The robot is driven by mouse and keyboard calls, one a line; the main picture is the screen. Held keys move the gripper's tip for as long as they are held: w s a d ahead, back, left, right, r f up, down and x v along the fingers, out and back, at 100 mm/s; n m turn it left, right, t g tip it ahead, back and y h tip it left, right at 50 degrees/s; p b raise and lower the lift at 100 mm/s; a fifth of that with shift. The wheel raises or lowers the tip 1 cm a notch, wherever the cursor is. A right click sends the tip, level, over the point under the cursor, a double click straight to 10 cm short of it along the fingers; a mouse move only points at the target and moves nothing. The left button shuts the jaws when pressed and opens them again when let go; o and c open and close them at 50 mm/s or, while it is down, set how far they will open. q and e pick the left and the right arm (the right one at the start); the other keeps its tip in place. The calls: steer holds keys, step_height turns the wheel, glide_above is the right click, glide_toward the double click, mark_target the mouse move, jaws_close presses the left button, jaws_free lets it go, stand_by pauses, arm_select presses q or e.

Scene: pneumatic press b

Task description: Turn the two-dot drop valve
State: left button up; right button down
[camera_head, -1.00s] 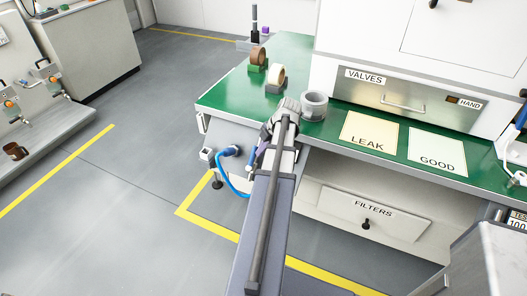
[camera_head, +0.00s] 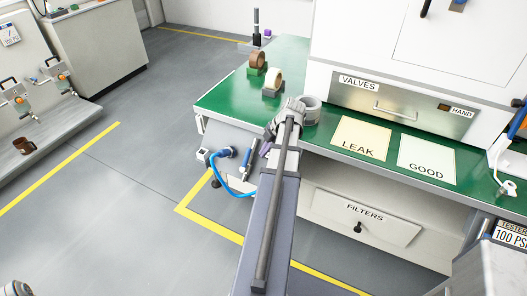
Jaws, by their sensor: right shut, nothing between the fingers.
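Two pipe drops with orange-marked valves are on the grey panel at the left: a nearer drop valve (camera_head: 20,101) and a farther drop valve (camera_head: 60,75). Their dot marks are too small to read, so I cannot tell which has two dots. My right gripper (camera_head: 290,112) is at the end of the arm rising through the middle, by the green bench's front edge. It is shut and empty; its fingertips are mostly hidden behind its own body. It is well apart from both drop valves.
The green bench (camera_head: 222,96) carries tape rolls (camera_head: 274,79), a grey ring (camera_head: 311,109), and LEAK (camera_head: 361,138) and GOOD (camera_head: 426,158) sheets. A brown mug (camera_head: 24,145) sits on the left ledge. Grey floor (camera_head: 130,185) is open between.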

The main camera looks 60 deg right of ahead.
steer(key=w+p+v, duration=0.1)
steer(key=p+v, duration=0.5)
steer(key=v, duration=0.1)
steer(key=shift+w+d+r, duration=0.2)
steer(key=shift+r, duration=0.15)
steer(key=w+a+m+g+y, duration=0.1)
steer(key=w+a+m+g, duration=0.1)
steer(key=w+a, duration=1.2)
steer(key=w+a+f+m+g, duration=0.1)
steer(key=w+a, duration=0.2)
steer(key=a, duration=0.7)
steer(key=w+a+m+g+h, duration=0.1)
steer(key=w+a, duration=0.2)
steer(key=a, duration=0.8)
steer(key=w+a+f+m+g, duration=0.1)
steer(key=w+a, duration=0.2)
steer(key=a, duration=0.7)
steer(key=s+a+m+h, duration=0.1)
steer(key=s+a, duration=0.2)
steer(key=a, duration=0.6)
steer(key=s+a+m+h, duration=0.1)
steer(key=s+a+m, duration=0.15)
steer(key=a, duration=0.55)
step_height(320, 180, up, 15)
steer(key=p, duration=1.5)
steer(key=shift+s+a+n, duration=0.2)
steer(key=shift+a+n, duration=0.15)
steer(key=shift+a, duration=0.1)
